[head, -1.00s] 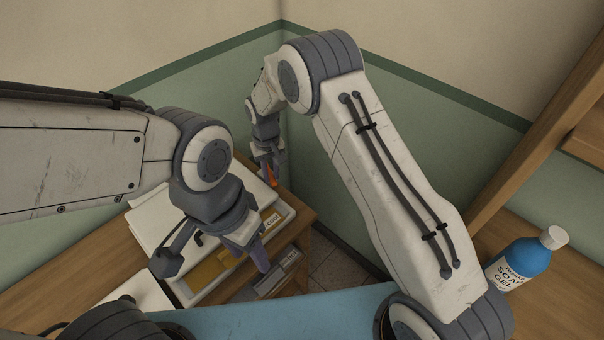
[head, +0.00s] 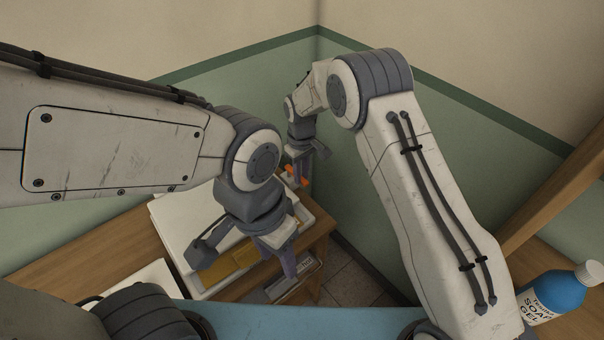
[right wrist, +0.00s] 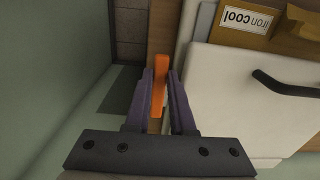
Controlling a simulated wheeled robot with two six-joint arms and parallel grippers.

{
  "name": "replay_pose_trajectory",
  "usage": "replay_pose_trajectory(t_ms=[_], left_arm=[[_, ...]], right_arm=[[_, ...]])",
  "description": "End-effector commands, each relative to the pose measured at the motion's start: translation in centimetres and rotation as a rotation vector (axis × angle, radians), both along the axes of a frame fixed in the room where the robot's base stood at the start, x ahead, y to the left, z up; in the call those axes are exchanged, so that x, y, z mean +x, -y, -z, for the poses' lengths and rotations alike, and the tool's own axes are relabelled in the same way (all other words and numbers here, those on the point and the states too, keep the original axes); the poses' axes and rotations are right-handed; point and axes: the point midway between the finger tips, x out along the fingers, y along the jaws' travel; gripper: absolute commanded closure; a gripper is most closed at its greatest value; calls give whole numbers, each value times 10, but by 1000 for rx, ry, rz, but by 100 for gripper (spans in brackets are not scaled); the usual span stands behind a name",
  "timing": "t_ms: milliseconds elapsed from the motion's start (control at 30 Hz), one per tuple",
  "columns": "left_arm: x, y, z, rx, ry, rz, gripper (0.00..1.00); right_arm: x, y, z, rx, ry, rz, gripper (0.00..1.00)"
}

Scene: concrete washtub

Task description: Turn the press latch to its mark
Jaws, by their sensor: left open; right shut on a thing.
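The orange latch (head: 297,178) shows at the far right corner of the white press (head: 184,222). In the right wrist view the latch (right wrist: 160,92) is an orange bar between the two purple fingers of my right gripper (right wrist: 161,85), which is shut on it. In the head view my right gripper (head: 301,170) is small and partly hidden behind its own wrist. My left gripper (head: 287,262) is open and empty, in front of the press and over its near right side. I cannot make out a mark for the latch.
Green walls (head: 345,160) meet close behind the right gripper. A blue soap bottle (head: 553,294) stands at the far right.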

Motion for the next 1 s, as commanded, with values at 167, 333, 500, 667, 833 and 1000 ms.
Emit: replay_pose_trajectory(t_ms=[167, 333, 500, 667, 833, 1000], left_arm=[[0, 0, 0, 0, 0, 0, 50], [0, 0, 0, 0, 0, 0, 50], [0, 0, 0, 0, 0, 0, 50], [0, 0, 1, 0, 0, 0, 50], [0, 0, 8, 0, 0, 0, 50], [0, 0, 16, 0, 0, 0, 50]], right_arm=[[2, 0, -1, 2, 7, -2, 100], [2, 0, -1, 2, 6, -1, 48], [1, 1, -1, 1, 4, 0, 48], [1, 1, -3, 2, 5, 1, 48], [3, 0, -25, 4, 10, 1, 48], [3, 0, -60, 4, 10, 1, 48]])
